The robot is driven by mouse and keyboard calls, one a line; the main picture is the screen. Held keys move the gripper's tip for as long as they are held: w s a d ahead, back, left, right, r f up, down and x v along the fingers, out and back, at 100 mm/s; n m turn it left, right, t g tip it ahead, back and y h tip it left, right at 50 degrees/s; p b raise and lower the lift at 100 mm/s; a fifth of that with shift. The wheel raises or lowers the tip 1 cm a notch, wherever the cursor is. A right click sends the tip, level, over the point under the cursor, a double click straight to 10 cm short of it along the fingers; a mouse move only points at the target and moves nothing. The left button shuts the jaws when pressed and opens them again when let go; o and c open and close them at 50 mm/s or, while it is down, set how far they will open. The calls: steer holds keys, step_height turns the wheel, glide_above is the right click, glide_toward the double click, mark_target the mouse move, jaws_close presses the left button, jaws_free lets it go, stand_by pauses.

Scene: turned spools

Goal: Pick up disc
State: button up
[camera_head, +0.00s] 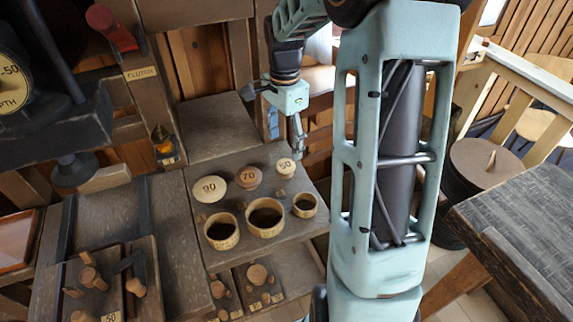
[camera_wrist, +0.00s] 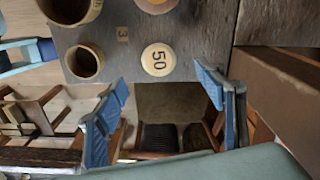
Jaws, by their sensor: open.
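A pale round disc marked 50 (camera_head: 285,165) lies on the dark work board at its right end. In the wrist view the 50 disc (camera_wrist: 158,59) shows just beyond and between my fingertips. A brown disc marked 70 (camera_head: 248,178) and a pale disc marked 90 (camera_head: 209,189) lie to its left in the head view. My gripper (camera_head: 300,150) is above and close to the 50 disc. In the wrist view my gripper (camera_wrist: 162,80) has its blue fingers spread wide with nothing between them. The exact height gap is hard to tell.
Three open wooden cups stand in front of the discs: left (camera_head: 221,231), middle (camera_head: 265,217) and right (camera_head: 305,205). The right cup also shows in the wrist view (camera_wrist: 84,63). Wooden knobs (camera_head: 258,274) stand nearer the front.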

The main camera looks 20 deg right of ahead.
mark_target(286, 165)
step_height(286, 165, down, 6)
steer(key=shift+s+d+r+p, duration=0.1)
steer(key=shift+p, duration=0.35)
steer(key=shift+f, duration=0.4)
steer(key=shift+f+b, duration=0.25)
steer(key=shift+b, duration=0.1)
steer(key=c, duration=0.8)
